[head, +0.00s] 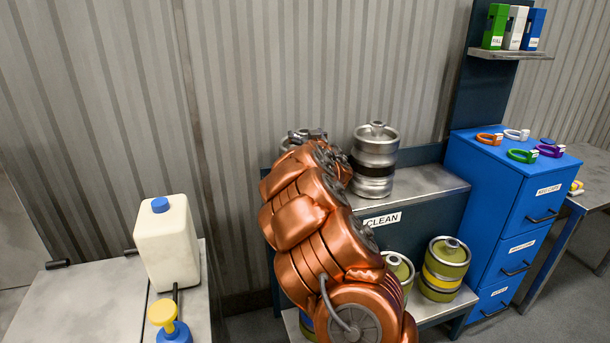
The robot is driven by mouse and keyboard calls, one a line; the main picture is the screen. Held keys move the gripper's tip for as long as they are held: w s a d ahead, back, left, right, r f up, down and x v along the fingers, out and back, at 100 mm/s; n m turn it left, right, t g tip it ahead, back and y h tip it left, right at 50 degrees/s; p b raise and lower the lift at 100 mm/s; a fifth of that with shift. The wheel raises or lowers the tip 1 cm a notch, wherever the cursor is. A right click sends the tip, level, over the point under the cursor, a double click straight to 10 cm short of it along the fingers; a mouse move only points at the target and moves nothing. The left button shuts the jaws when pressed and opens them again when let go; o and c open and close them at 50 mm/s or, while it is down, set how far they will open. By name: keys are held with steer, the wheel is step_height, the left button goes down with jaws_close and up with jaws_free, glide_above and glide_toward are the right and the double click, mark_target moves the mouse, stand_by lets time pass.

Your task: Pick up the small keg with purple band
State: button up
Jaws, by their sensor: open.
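I can see no purple band on any keg. A silver keg (283,146) stands at the left of the upper shelf, mostly hidden behind my copper arm, its band out of sight. The dark end of my gripper (308,134) shows at that keg's top, beyond the arm; its fingers are mostly hidden, and I see nothing held in them. Whether it touches the keg is unclear. Another silver keg (375,163) with a black band stands upright to the right. On the lower shelf are an olive keg with a yellow band (441,283) and a partly hidden olive keg (400,267).
The shelf unit (430,183) carries a CLEAN label, with bare room at its upper right. A blue drawer cabinet (505,210) with coloured rings on top stands beside it. A white jug (166,243) and a blue-yellow bottle (172,325) stand on the left table.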

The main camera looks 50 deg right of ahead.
steer(key=shift+r, duration=0.1)
jaws_close()
stand_by(0.6)
